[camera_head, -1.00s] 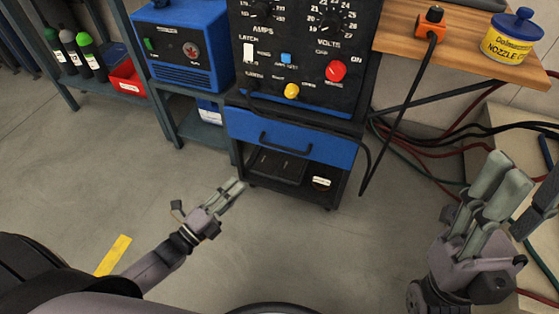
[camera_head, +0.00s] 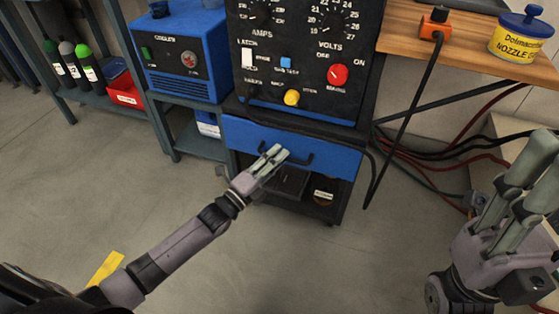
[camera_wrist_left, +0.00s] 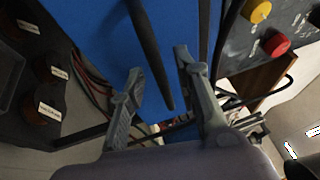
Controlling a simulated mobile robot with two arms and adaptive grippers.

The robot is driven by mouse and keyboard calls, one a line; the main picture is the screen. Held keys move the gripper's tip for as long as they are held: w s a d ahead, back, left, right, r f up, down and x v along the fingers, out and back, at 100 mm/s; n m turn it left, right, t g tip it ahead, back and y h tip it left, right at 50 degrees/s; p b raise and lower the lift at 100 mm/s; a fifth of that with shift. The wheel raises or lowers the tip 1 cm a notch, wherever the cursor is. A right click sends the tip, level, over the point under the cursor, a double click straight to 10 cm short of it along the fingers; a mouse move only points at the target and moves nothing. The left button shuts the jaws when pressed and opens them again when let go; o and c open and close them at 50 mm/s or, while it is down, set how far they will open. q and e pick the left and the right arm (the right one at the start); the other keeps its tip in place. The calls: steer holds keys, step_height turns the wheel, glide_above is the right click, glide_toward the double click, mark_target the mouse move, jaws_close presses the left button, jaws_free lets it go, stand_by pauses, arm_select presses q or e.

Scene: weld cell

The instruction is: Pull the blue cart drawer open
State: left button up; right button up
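The blue cart drawer (camera_head: 330,158) is the wide blue front below the black control panel, and it looks shut. Its black bar handle (camera_head: 305,160) is partly hidden behind my left gripper (camera_head: 273,160). My left gripper is at the handle's left part with its fingers spread. In the left wrist view the dark handle bar (camera_wrist_left: 150,45) runs between the fingers of my left gripper (camera_wrist_left: 158,62), in front of the blue drawer face (camera_wrist_left: 92,28). I cannot tell whether any finger touches it. My right gripper (camera_head: 528,180) is open and empty at the right edge.
The cart's open shelf (camera_head: 290,182) is under the drawer. A blue cooler box (camera_head: 180,55) stands left on a grey stand. A wooden bench (camera_head: 455,50) is at the right, with hanging cables (camera_head: 395,130) below it.

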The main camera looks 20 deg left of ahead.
arm_select(q)
steer(key=shift+w+d+r, duration=0.15)
steer(key=shift+w+d, duration=0.1)
steer(key=shift+w, duration=0.25)
jaws_close()
stand_by(0.6)
